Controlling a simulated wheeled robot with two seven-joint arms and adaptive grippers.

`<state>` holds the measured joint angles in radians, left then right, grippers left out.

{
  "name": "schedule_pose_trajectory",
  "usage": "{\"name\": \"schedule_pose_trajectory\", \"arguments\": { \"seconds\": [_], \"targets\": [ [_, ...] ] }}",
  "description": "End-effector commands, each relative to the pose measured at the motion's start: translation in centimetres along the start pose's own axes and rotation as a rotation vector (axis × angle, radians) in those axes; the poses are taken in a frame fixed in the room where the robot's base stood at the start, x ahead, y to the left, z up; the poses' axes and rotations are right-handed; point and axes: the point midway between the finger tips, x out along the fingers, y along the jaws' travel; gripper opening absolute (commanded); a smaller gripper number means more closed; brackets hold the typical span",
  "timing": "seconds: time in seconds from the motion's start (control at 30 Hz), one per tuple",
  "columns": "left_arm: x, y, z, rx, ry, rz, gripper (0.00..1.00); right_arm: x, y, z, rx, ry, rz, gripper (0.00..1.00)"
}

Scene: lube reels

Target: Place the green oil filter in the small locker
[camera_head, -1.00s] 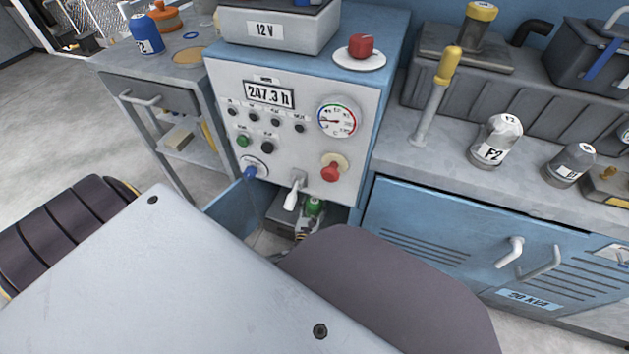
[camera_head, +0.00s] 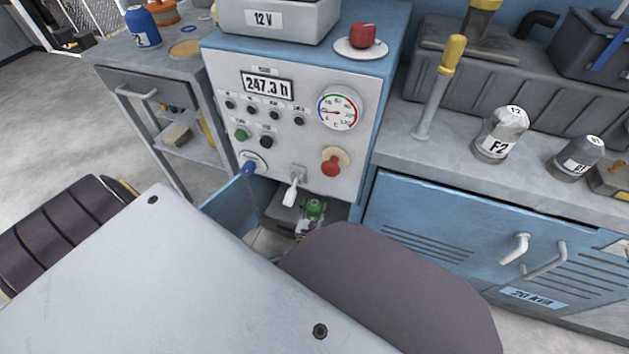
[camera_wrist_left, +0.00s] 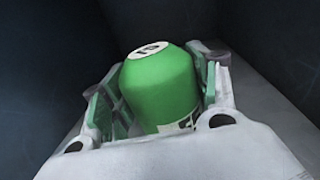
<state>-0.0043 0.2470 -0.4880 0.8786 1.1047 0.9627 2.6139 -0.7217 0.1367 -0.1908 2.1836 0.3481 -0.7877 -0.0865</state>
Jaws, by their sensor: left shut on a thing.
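The green oil filter (camera_head: 315,207) shows small in the head view, low in the open locker (camera_head: 338,211) under the control panel. In the left wrist view the green filter (camera_wrist_left: 160,88) fills the middle, with a white label on its end. My left gripper (camera_wrist_left: 158,95) is shut on it, one finger on each side. In the head view the left gripper (camera_head: 308,220) is partly hidden behind my own arm. Dark walls and a grey surface surround the filter in the wrist view. I cannot tell whether the filter touches that surface. My right gripper is not in view.
The blue locker door (camera_head: 238,213) stands open at the left. The control panel (camera_head: 292,125) with a blue knob, white lever and red knob is above the opening. A blue cabinet (camera_head: 440,235) is at the right.

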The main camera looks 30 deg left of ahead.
Motion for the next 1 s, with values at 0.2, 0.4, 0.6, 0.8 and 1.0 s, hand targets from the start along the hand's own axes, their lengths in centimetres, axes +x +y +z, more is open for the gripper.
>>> {"name": "schedule_pose_trajectory", "arguments": {
  "seconds": [0.2, 0.4, 0.6, 0.8, 1.0],
  "targets": [
    [0.12, -0.02, -0.68, 0.0, -0.003, 0.0, 0.27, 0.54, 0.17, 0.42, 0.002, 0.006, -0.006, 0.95],
    [0.11, -0.01, -0.63, 0.0, -0.003, 0.0, 0.27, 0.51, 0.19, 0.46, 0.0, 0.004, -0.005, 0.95],
    [0.12, -0.04, -0.82, 0.0, -0.003, 0.001, 0.27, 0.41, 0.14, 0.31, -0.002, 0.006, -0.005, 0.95],
    [0.05, 0.01, -0.93, 0.0, -0.001, 0.0, 0.81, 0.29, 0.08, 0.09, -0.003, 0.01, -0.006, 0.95],
    [0.05, 0.02, -0.93, 0.0, -0.001, 0.0, 0.81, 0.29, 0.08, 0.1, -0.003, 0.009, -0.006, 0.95]
  ]
}}
